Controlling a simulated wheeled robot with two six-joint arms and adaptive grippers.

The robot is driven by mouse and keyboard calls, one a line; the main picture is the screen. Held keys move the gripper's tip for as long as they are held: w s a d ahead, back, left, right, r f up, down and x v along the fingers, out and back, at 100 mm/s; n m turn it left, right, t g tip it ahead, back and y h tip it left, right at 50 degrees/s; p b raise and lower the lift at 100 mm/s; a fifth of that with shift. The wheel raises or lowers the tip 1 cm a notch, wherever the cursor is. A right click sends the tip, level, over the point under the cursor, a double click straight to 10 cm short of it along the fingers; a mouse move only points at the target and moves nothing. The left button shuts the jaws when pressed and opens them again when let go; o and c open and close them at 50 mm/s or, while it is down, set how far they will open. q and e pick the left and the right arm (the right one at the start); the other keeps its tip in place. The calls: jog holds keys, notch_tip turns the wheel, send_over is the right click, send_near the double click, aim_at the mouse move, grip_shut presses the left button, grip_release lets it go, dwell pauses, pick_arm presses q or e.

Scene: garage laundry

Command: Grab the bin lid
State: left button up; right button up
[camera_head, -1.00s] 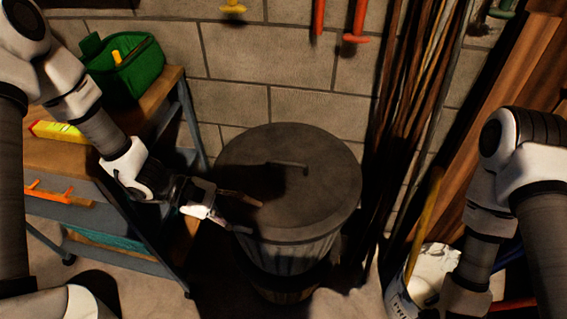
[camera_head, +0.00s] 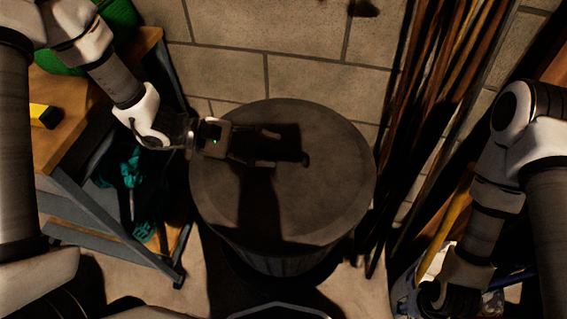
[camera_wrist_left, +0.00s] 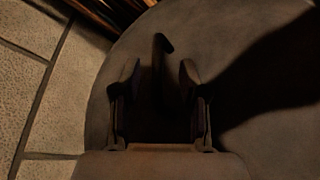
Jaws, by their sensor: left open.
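The bin lid (camera_head: 330,200) is a round, dark grey disc on top of the bin (camera_head: 275,262), which stands against the block wall. My left gripper (camera_head: 273,147) is over the lid, open, its fingers pointing right. The lid handle is mostly hidden behind the gripper and its shadow; its end (camera_head: 306,159) shows just past the fingertips. In the left wrist view the handle (camera_wrist_left: 160,65) runs between the two open fingers (camera_wrist_left: 157,80), apart from both. My right arm is at the right edge; its gripper (camera_head: 447,297) is low there, and its fingers are not clear.
Long poles (camera_head: 440,100) lean on the wall at the right.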

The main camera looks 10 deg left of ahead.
aim_at(281, 150)
pick_arm(q)
jog(key=x, duration=0.4)
jog(key=shift+w, duration=0.1)
jog(key=shift+w+d+f, duration=0.1)
jog(key=shift+d, duration=0.3)
jog(key=shift+a, duration=0.1)
jog(key=shift+c, duration=0.9)
grip_shut()
